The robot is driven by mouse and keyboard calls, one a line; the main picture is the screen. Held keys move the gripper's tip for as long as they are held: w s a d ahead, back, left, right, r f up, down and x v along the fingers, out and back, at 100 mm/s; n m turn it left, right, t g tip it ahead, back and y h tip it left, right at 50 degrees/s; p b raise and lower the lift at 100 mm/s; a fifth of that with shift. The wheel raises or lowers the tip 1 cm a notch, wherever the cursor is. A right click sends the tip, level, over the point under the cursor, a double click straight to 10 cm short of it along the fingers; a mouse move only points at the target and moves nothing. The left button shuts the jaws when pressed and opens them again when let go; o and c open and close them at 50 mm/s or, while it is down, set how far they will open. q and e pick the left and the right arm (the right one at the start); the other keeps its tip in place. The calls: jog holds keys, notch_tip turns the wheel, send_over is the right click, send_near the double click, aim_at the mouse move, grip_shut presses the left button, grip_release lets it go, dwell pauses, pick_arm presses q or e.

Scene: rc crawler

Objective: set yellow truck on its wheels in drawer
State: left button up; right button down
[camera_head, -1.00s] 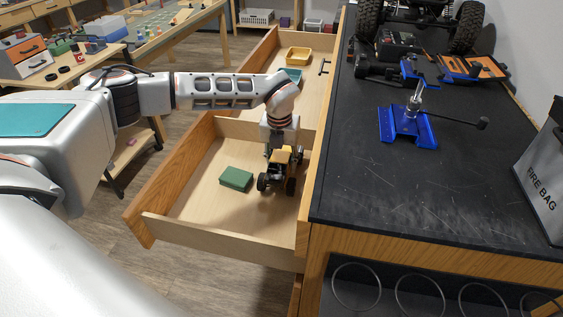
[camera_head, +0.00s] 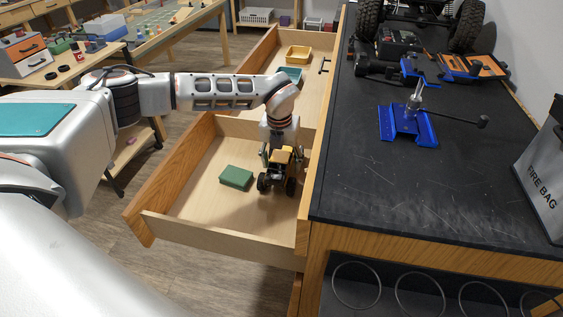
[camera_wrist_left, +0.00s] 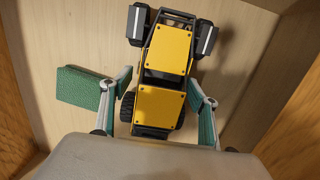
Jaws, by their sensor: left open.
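The yellow truck (camera_head: 280,168) stands in the near compartment of the open drawer (camera_head: 205,232), its dark wheels down on the drawer floor. In the left wrist view its yellow roof and hood panels (camera_wrist_left: 167,50) face the camera. My left gripper (camera_head: 280,157) is above and behind the truck. In the left wrist view its two fingers (camera_wrist_left: 157,108) are spread on either side of the truck's rear, apart from the body. The lower sides of the truck are partly hidden. My right gripper is not in view.
A green block (camera_head: 236,177) lies left of the truck on the drawer floor. The black worktop (camera_head: 400,190) borders the drawer on the right.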

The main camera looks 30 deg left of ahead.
pick_arm(q)
jog(key=r, duration=0.4)
jog(key=s+r, duration=0.1)
jog(key=r, duration=0.7)
jog(key=shift+s+d, duration=0.15)
jog(key=shift+d, duration=0.05)
